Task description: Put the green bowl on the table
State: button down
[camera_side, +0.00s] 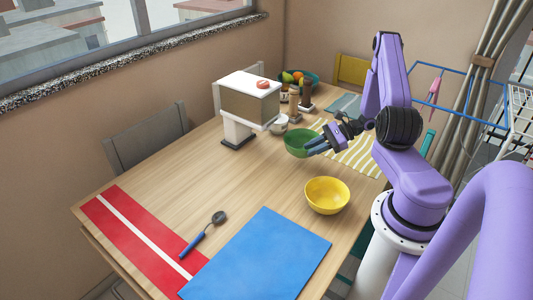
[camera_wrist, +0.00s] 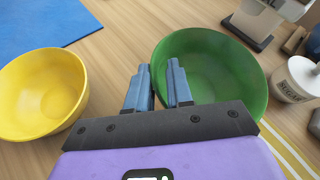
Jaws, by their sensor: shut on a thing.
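The green bowl (camera_side: 298,142) is upright near the middle of the wooden table (camera_side: 258,178), in front of the stand with the white top. My gripper (camera_side: 317,147) reaches it from the right and is shut on its near rim. In the wrist view the green bowl (camera_wrist: 215,65) fills the upper right, and my gripper's two blue-grey fingers (camera_wrist: 160,85) straddle its rim, one inside and one outside. I cannot tell whether the bowl's base touches the table or is slightly above it.
A yellow bowl (camera_side: 327,195) stands in front of the green one. A blue mat (camera_side: 262,255), a red striped runner (camera_side: 135,237) and a spoon (camera_side: 203,234) lie toward the front. A white sugar pot (camera_side: 279,126) is close behind the green bowl. Left-centre table is clear.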

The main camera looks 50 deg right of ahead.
jog(key=d+m+h, duration=0.1)
jog(key=d+t, duration=0.1)
jog(key=d, duration=0.1)
jog(key=d+m+t+h, duration=0.1)
jog(key=shift+s+d+f+m+h, duration=0.25)
jog(key=shift+d+m+h, duration=0.05)
jog(key=shift+w, duration=0.3)
jog(key=shift+w+a+r+x, duration=0.2)
jog(key=shift+r+x, duration=0.4)
jog(key=shift+x, duration=2.25)
jog(key=shift+w+a+r+x, duration=0.1)
jog(key=shift+w+r+x, duration=0.4)
jog(key=shift+x, duration=2.3)
jog(key=shift+w+a+r+x, duration=0.15)
jog(key=shift+r+x, duration=0.6)
jog(key=shift+x, duration=2.1)
jog(key=c, duration=1)
grip_release()
jog(key=shift+s, duration=0.1)
